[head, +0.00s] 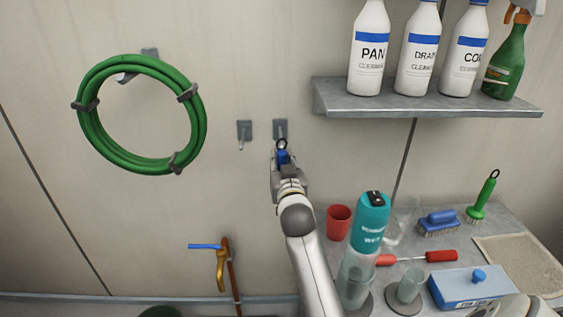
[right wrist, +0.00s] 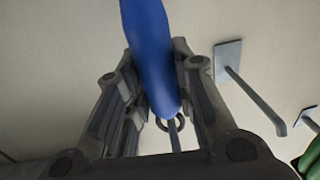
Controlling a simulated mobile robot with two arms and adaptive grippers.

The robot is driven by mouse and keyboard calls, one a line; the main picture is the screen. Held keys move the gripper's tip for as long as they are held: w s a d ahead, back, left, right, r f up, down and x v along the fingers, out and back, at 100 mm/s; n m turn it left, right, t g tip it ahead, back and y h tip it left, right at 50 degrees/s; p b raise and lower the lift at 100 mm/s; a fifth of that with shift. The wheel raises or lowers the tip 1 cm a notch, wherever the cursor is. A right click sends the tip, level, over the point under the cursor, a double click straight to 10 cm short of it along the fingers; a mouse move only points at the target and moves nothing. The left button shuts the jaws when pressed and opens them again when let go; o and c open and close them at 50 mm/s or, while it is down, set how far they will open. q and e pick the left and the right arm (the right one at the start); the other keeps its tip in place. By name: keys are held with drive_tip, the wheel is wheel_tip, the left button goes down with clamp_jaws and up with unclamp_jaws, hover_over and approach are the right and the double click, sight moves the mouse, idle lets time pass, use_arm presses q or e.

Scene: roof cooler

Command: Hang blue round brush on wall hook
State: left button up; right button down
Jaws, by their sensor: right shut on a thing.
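My right gripper (head: 282,160) is shut on the handle of the blue round brush (head: 283,157), up against the wall. The brush's blue handle (right wrist: 150,50) fills the space between the fingers in the right wrist view, and its dark ring (right wrist: 170,124) shows at the handle's end. In the head view the ring lies just below the plate of the right small wall hook (head: 280,127). A thin hook rod (right wrist: 174,138) meets the ring in the wrist view; I cannot tell whether it passes through. The brush head is hidden. My left gripper is out of view.
A second grey hook (head: 244,131) is just left, empty. A green hose coil (head: 95,120) hangs farther left. A shelf (head: 420,107) with bottles juts out at upper right. Below it, a counter (head: 495,225) holds a red cup (head: 339,222), teal bottle (head: 370,222) and brushes.

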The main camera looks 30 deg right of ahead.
drive_tip(key=c, duration=1.1)
unclamp_jaws()
drive_tip(key=shift+c, duration=0.2)
